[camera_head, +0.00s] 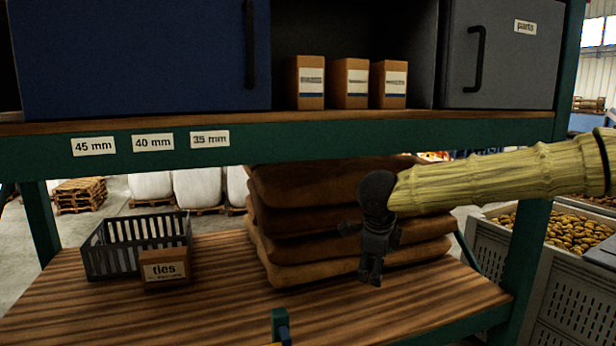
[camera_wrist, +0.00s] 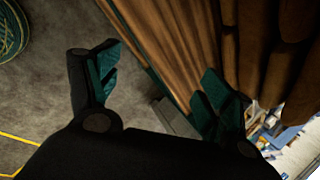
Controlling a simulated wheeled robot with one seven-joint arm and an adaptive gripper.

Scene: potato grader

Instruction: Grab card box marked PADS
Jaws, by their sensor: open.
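No label reading PADS can be made out. Three small card boxes stand side by side in the open shelf bay: a left one (camera_head: 310,68), a middle one (camera_head: 352,69) and a right one (camera_head: 390,70). Each has a white and blue label too small to read. Another card box (camera_head: 165,281), marked "ties", sits on the lower wooden shelf. My gripper (camera_head: 370,280) hangs pointing down in front of the stacked sacks, below and apart from the three boxes. In the wrist view my gripper (camera_wrist: 155,72) has its fingers spread, with nothing between them.
Brown sacks (camera_head: 300,248) are stacked on the lower shelf (camera_head: 120,315). A dark slatted basket (camera_head: 108,262) stands behind the ties box. The upper shelf's green edge (camera_head: 300,140) runs across above. A blue door (camera_head: 140,55) and a grey "parts" door (camera_head: 510,70) flank the bay.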

